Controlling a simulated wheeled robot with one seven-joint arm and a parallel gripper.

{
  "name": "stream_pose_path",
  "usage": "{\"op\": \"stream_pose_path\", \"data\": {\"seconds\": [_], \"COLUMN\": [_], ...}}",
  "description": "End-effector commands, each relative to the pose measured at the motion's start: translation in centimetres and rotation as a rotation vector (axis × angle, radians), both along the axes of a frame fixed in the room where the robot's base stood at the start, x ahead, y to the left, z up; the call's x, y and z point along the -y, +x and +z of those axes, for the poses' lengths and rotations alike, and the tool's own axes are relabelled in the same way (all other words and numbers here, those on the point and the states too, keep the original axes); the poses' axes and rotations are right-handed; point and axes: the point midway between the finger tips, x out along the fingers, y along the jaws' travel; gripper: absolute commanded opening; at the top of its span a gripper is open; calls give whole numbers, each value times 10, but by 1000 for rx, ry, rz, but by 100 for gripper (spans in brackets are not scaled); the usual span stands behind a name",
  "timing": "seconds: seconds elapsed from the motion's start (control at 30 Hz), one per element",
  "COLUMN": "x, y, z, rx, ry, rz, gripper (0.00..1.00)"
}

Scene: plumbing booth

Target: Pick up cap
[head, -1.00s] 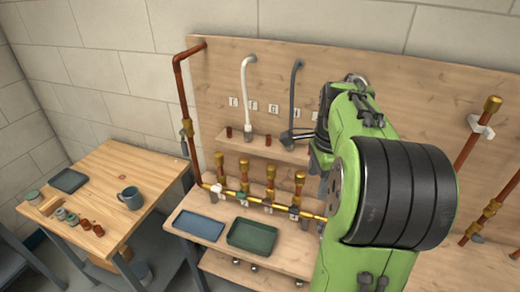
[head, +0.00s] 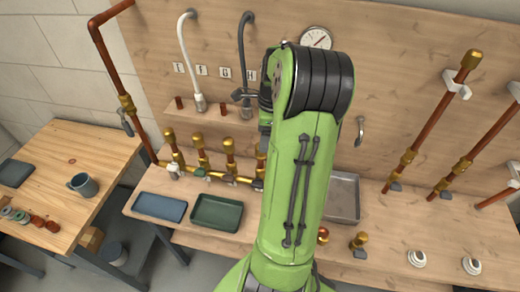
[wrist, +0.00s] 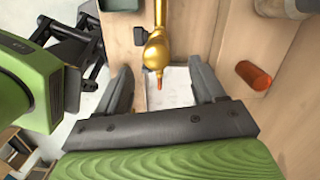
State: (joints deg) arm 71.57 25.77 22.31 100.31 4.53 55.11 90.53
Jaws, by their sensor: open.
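Two small copper-coloured cylinders that look like caps stand on the narrow wall shelf in the head view, one at the left (head: 179,102) and one further right (head: 224,109). In the wrist view, a copper-coloured cylinder (wrist: 254,75) lies to the right of my gripper (wrist: 164,88), outside the right finger. I cannot tell which cap it is. My gripper is open, with a brass fitting (wrist: 156,52) in view beyond the gap between its fingers. In the head view my arm hides the gripper.
A brass pipe row (head: 215,178) runs above the bench, behind a blue tray (head: 160,207) and a green tray (head: 216,212). A grey tray (head: 343,197) sits right of my arm. White and dark hoses (head: 185,50) (head: 243,55) hang above the shelf. A mug (head: 84,185) stands on the left table.

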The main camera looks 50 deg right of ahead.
Motion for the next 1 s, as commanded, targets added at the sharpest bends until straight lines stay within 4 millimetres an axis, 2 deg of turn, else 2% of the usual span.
{"op": "stream_pose_path", "data": {"seconds": [0.3, 0.57, 0.93, 1.0], "x": [-7, -7, -6, -6], "y": [9, 9, 9, 9], "z": [-49, -55, -54, -54], "rx": [0, 1, 1, 1], "ry": [2, -2, -2, -2], "rz": [2, 2, 2, 2], "gripper": [69, 69, 14, 10]}}
